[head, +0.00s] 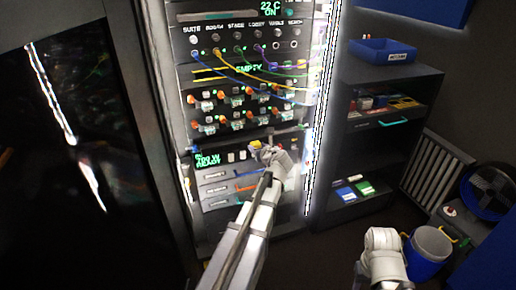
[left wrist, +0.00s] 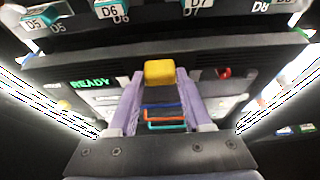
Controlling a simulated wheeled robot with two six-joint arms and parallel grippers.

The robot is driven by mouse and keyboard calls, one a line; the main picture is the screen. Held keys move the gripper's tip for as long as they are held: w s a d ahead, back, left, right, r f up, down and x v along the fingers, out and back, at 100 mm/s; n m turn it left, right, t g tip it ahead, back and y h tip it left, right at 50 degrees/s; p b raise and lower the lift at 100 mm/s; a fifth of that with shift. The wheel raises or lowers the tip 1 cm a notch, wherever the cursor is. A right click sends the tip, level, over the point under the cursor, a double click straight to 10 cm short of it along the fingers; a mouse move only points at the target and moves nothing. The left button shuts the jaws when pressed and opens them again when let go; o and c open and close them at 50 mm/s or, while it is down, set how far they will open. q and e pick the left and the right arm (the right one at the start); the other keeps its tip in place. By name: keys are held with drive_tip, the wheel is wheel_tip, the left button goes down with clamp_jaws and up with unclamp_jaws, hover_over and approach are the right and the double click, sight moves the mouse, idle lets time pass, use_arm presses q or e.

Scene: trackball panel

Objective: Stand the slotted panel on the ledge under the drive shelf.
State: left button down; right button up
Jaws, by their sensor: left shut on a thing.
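My left gripper (head: 272,155) reaches to the rack (head: 310,110) just right of the green READY display (head: 207,160). In the left wrist view its two pale fingers (left wrist: 160,78) are shut on a small yellow block (left wrist: 160,72). What the block belongs to is hidden. A dark strip (left wrist: 100,62) runs behind the fingertips, below the row of labels D5 to D8 (left wrist: 195,8); contact cannot be told. A grey slatted panel (head: 436,168), perhaps the slotted panel, leans upright at the right, apart from my grippers.
Cables (head: 240,65) hang across the upper rack. Handled drawers (head: 222,188) sit low in it. Right of it stands a shelf unit (head: 375,150) with a blue bin (head: 382,50) on top.

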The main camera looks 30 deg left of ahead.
sight(254, 138)
use_arm(q)
drive_tip(key=shift+w+a, duration=1.15)
drive_tip(key=shift+a, duration=0.2)
drive_tip(key=shift+w+a, duration=1.15)
drive_tip(key=shift+a, duration=0.2)
drive_tip(key=shift+c, duration=1.3)
unclamp_jaws()
drive_tip(key=p+v, duration=0.3)
drive_tip(key=v, duration=0.5)
